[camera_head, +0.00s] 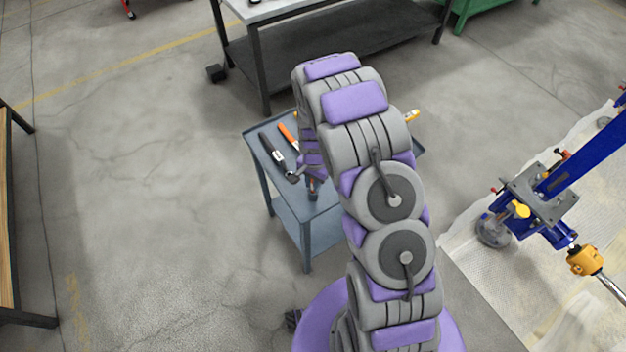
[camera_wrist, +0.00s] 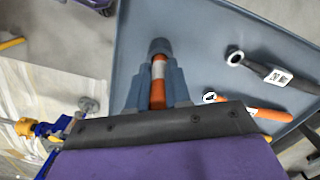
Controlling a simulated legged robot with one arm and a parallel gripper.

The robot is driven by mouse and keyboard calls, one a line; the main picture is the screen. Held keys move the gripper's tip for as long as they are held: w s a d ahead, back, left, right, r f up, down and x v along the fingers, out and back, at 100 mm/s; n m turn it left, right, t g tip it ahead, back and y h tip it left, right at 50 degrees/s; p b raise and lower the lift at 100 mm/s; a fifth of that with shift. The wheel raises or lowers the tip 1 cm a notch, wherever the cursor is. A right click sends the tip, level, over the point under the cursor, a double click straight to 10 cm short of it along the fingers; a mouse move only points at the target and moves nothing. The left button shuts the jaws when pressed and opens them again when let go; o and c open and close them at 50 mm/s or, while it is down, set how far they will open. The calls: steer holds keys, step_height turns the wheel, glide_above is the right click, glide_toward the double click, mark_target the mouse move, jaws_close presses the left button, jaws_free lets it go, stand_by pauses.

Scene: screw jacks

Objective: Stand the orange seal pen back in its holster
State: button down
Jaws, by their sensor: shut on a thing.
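The orange seal pen (camera_wrist: 158,92), with a white band, is between the fingers of my gripper (camera_wrist: 159,76) in the wrist view. The gripper is shut on it. A dark grey round piece (camera_wrist: 160,47) sits at the pen's far end; I cannot tell whether it is the pen's cap or part of the holster. In the head view my gripper (camera_head: 313,187) is low over the near part of the blue-grey cart (camera_head: 322,235), and the pen is too small to make out clearly. I cannot identify the holster for sure in either view.
On the cart top lie a black-handled tool with a white label (camera_head: 269,146) and an orange-handled tool (camera_head: 288,137). A yellow item (camera_head: 412,115) shows beyond my arm. A workbench (camera_head: 340,45) stands behind, and a blue jack (camera_head: 545,195) on a pale mat at right. Floor is clear at left.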

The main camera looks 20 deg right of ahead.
steer(key=shift+f, duration=0.1)
steer(key=c, duration=1)
jaws_free()
steer(key=r+p, duration=0.1)
steer(key=r, duration=1)
steer(key=r+p, duration=0.1)
steer(key=r, duration=0.5)
steer(key=shift+w+d+r+p, duration=0.15)
steer(key=shift+w+d+p, duration=0.15)
steer(key=shift+w+p, duration=0.05)
steer(key=s+r+n, duration=0.3)
steer(key=s+r, duration=1)
steer(key=s+r+n, duration=0.2)
steer(key=s, duration=0.5)
steer(key=s+r+n+g, duration=0.1)
steer(key=s+r+n, duration=0.1)
steer(key=s, duration=0.5)
steer(key=s+r+n, duration=0.2)
steer(key=s, duration=0.6)
steer(key=shift+a+r, duration=0.15)
steer(key=shift+a, duration=0.25)
